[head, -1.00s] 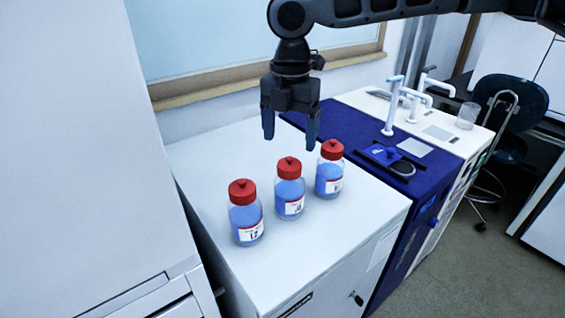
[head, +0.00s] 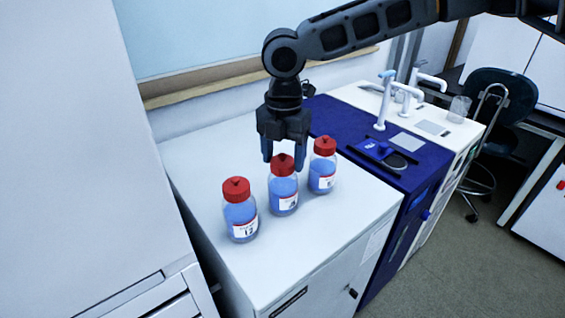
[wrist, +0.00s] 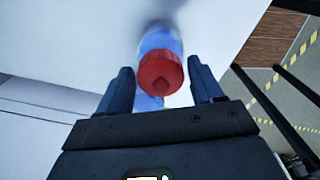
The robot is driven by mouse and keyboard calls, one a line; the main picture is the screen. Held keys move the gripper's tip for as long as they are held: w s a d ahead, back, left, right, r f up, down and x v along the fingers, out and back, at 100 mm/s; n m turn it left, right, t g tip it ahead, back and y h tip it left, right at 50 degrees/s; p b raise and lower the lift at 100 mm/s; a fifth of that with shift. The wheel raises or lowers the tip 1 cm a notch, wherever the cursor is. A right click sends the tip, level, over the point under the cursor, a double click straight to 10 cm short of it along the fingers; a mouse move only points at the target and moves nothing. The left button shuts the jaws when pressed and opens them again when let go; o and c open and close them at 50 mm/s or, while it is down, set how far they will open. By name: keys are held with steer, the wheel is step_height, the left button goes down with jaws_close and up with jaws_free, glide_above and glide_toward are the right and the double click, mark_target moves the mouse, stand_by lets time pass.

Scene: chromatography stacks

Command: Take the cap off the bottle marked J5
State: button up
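Three bottles of blue liquid with red caps stand upright in a row on a white cabinet top: left bottle (head: 241,213), middle bottle (head: 284,192) and right bottle (head: 322,172). Their label marks are too small to read surely, so I cannot tell which is J5. My gripper (head: 283,161) points down at the middle bottle, open, its fingers at either side of the red middle cap (head: 281,165). In the wrist view a red cap (wrist: 160,74) shows between the spread fingers, with gaps on both sides. I cannot tell whether the fingertips are below the cap's top.
The white cabinet top (head: 195,160) is clear behind and left of the bottles. A dark blue unit (head: 345,120) with a small black device adjoins on the right, then white taps (head: 385,95) and a glass beaker (head: 459,109). A tall white cabinet (head: 70,150) stands at left.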

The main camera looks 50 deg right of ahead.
steer(key=c, duration=0.7)
